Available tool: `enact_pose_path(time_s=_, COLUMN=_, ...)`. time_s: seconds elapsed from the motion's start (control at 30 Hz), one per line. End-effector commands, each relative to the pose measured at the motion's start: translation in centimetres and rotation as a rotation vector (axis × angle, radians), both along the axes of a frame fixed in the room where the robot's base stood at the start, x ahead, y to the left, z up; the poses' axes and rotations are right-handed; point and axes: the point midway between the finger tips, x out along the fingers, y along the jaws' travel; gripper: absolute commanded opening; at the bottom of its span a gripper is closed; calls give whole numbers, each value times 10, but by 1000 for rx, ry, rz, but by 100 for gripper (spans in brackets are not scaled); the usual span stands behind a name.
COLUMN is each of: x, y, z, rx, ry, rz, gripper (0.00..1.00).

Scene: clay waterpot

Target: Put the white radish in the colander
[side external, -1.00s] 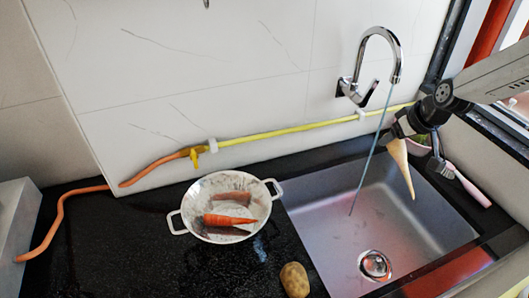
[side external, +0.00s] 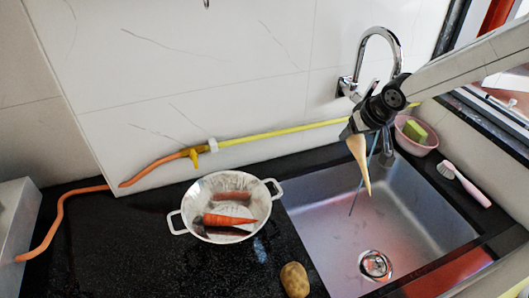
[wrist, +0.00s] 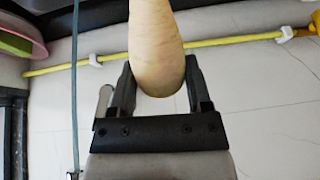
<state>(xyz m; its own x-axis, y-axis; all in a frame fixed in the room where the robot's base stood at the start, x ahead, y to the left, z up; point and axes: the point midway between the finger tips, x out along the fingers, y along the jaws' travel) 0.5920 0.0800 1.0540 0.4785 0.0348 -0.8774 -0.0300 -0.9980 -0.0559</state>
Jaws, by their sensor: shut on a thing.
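The white radish (side external: 361,162) hangs tip down from my gripper (side external: 357,133), above the left part of the sink. My gripper is shut on its thick upper end. In the wrist view the radish (wrist: 157,50) sits between the two fingers of my gripper (wrist: 160,85). The white two-handled colander (side external: 262,188) stands on the black counter, left of the sink and left of my gripper. It holds an orange carrot (side external: 228,220) and other reddish-brown shapes that I cannot clearly tell apart.
The faucet (side external: 398,50) and its thin water stream are close to my gripper. The sink (side external: 425,220) lies below. A potato (side external: 294,279) rests near the sink's left edge. A pink bowl with a sponge (side external: 417,133) and a brush (side external: 462,184) are right. Counter around the colander is mostly clear.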

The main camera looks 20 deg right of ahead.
Motion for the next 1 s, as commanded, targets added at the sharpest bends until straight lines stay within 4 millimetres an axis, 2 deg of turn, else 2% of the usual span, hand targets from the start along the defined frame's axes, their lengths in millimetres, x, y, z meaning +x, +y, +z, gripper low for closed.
enact_pose_path(time_s=0.47, x=28, y=74, z=-6, rx=0, ry=-1, rz=-109, gripper=3)
enact_pose_path(time_s=0.73, x=41, y=133, z=-10, rx=0, ry=-2, rz=-241, gripper=3)
enact_pose_path(time_s=1.0, x=47, y=188, z=-13, rx=1, ry=-2, rz=-402, gripper=3)
